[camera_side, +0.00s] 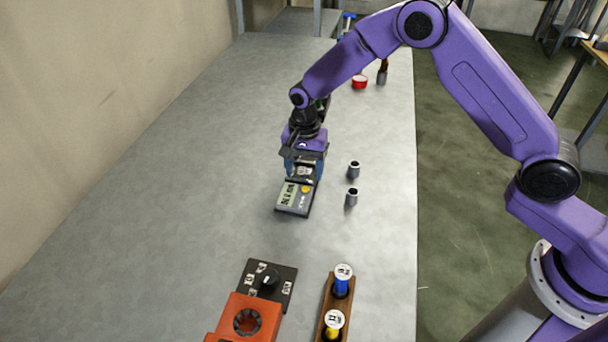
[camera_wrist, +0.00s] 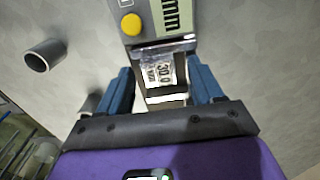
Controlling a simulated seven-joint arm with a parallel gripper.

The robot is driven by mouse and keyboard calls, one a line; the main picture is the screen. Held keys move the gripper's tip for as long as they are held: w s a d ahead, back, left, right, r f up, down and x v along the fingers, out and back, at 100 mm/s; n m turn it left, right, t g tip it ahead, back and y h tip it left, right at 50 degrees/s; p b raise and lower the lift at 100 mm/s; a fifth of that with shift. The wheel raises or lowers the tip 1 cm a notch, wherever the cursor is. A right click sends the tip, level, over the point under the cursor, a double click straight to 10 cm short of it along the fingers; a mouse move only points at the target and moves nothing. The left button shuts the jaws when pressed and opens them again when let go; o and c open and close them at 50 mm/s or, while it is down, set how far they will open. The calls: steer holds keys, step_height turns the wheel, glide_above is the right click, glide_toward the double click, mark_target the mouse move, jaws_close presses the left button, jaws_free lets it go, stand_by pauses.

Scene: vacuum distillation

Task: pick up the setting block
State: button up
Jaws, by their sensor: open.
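The setting block, a small pale metal block with a printed label reading about "30.0" (camera_wrist: 161,70), sits between my gripper's fingers in the wrist view. It lies at the end of a grey gauge (camera_wrist: 150,20) with a yellow button and an "mm" display. In the side view the gauge (camera_side: 295,199) lies on the table, and the block is mostly hidden by my gripper (camera_side: 303,176), which is low over the gauge's far end. In the wrist view my gripper (camera_wrist: 160,88) has its blue fingers open on either side of the block, with visible gaps.
A dark dial plate (camera_side: 268,283), an orange unit (camera_side: 246,318) and a wooden rack (camera_side: 328,300) with vials are nearer. The table's left is clear.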

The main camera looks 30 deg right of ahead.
jaws_close()
steer(key=shift+r, duration=0.1)
